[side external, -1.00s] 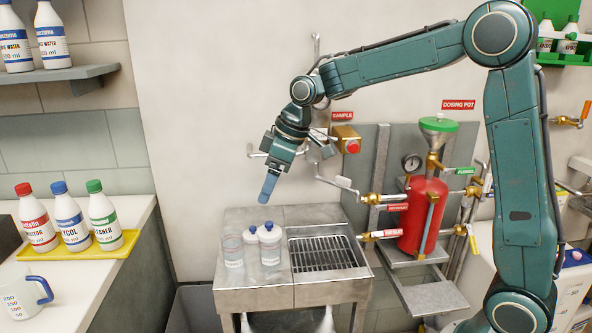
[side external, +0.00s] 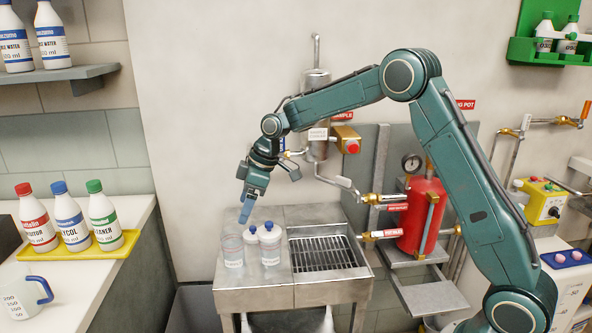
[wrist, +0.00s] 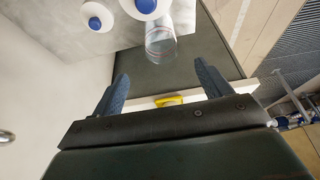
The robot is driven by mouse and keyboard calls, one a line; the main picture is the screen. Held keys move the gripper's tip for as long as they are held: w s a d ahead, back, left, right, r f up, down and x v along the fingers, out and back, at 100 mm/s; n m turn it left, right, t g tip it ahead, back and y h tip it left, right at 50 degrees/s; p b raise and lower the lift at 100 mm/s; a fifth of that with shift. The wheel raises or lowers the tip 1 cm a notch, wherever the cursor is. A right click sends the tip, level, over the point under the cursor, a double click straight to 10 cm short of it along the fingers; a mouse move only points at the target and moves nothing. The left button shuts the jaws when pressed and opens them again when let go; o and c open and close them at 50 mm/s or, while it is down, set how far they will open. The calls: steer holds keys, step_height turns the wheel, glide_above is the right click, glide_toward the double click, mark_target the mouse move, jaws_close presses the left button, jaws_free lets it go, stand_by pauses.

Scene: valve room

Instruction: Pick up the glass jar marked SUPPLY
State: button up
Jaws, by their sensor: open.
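Three jars stand close together on the left part of the metal sink bench: an open clear glass jar (side external: 231,253) and two blue-capped jars, one in front (side external: 270,249) and one behind (side external: 251,236). Their labels are too small to read, so I cannot tell which is marked SUPPLY. In the wrist view, the clear jar (wrist: 160,42) and the blue-capped jars (wrist: 95,18) (wrist: 146,5) show at the top. My gripper (side external: 245,213) is open and empty, pointing down above and just behind the jars. Its fingers also show in the wrist view (wrist: 162,80), apart from the jars.
A drain grate (side external: 322,253) lies right of the jars. A red dosing pot (side external: 421,215) with pipes and valves is on the wall panel. Several bottles stand on a yellow tray (side external: 95,245) at left, by a measuring jug (side external: 28,296).

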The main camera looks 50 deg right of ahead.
mark_target(230, 243)
steer(key=x, duration=0.8)
steer(key=shift+x, duration=2.55)
steer(key=shift+s+a, duration=0.1)
steer(key=shift+s, duration=0.05)
steer(key=c, duration=1.2)
steer(key=shift+r, duration=0.15)
step_height(230, 243, up, 20)
steer(key=shift+f, duration=0.1)
